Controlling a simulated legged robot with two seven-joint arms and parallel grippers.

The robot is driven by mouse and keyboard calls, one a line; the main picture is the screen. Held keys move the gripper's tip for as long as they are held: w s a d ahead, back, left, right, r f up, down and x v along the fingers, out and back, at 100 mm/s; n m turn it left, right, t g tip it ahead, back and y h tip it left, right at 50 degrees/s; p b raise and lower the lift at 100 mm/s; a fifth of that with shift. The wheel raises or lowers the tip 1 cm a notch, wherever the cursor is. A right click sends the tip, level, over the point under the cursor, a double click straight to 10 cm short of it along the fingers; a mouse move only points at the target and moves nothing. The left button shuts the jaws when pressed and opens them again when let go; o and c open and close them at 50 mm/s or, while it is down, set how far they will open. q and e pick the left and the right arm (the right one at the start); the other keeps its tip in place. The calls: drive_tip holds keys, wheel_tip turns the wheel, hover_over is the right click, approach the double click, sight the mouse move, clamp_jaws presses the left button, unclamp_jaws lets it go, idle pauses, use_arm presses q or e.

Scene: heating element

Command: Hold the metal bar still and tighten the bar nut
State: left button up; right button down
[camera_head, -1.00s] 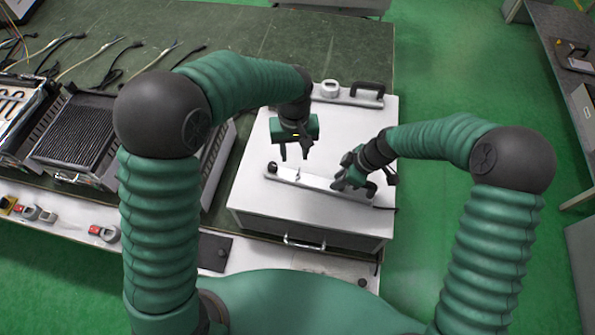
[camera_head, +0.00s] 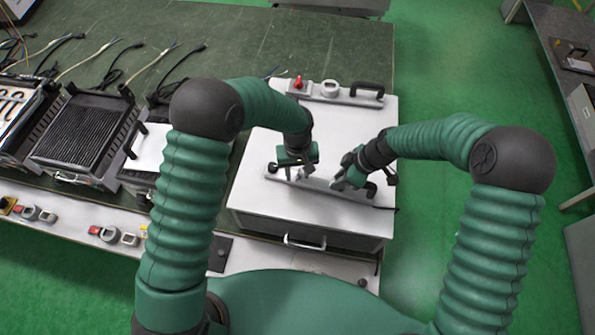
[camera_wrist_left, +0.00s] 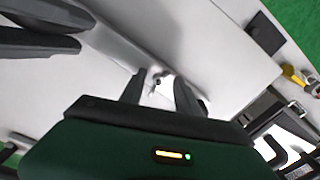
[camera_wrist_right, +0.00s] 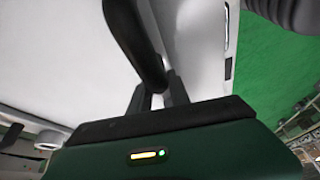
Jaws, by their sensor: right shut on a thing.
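The metal bar (camera_head: 318,185) lies across the top of the white box. My left gripper (camera_head: 304,174) is low over the bar's left half. Its fingers are apart in the left wrist view (camera_wrist_left: 161,88). A small nut or stud (camera_wrist_left: 158,84) shows between and beyond the fingertips; I cannot tell whether they touch it.
The white box (camera_head: 275,215) has a front handle and stands on the bench.

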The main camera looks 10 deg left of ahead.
use_arm(q)
clamp_jaws()
use_arm(e)
drive_tip(key=shift+d, duration=0.1)
